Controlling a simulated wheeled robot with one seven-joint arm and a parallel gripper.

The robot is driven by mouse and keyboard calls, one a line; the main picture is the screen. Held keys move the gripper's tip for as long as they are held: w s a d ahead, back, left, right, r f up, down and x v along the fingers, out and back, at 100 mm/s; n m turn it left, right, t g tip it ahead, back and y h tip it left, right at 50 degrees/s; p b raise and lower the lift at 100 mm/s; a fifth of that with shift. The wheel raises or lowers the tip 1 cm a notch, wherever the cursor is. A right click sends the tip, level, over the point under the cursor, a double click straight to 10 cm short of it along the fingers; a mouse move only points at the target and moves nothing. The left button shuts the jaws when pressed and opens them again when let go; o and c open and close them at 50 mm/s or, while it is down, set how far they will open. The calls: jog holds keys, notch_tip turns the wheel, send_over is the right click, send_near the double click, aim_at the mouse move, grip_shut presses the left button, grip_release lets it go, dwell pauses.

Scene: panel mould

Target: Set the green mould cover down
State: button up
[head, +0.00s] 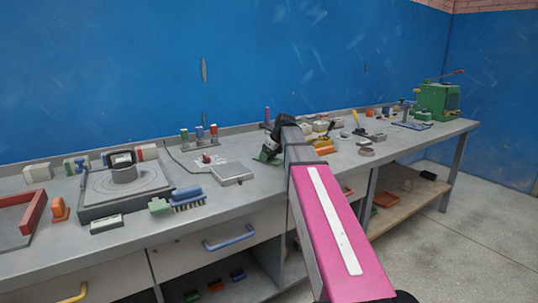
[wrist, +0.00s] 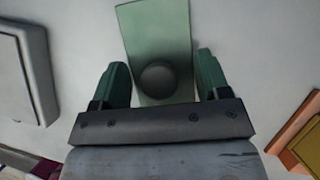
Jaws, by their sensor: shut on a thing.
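The green mould cover (wrist: 150,30) is a flat pale-green plate with a dark round knob on top, in the middle of the wrist view. My gripper (wrist: 160,70) has its two dark-green fingers on either side of the cover and is shut on it. In the head view my gripper (head: 272,147) is over the bench, partly hidden by my arm, and a bit of green shows below it. Whether the cover touches the bench or hangs just above it I cannot tell.
A grey flat box (head: 232,173) lies left of my gripper; it also shows in the wrist view (wrist: 22,70). An orange piece (wrist: 306,132) is at the lower right. Further left stand a blue brush (head: 188,198) and a dark square mould (head: 122,187). Bare bench surrounds the cover.

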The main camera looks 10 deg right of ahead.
jog(key=o, duration=1)
jog(key=shift+r, duration=0.55)
jog(key=v, duration=1.2)
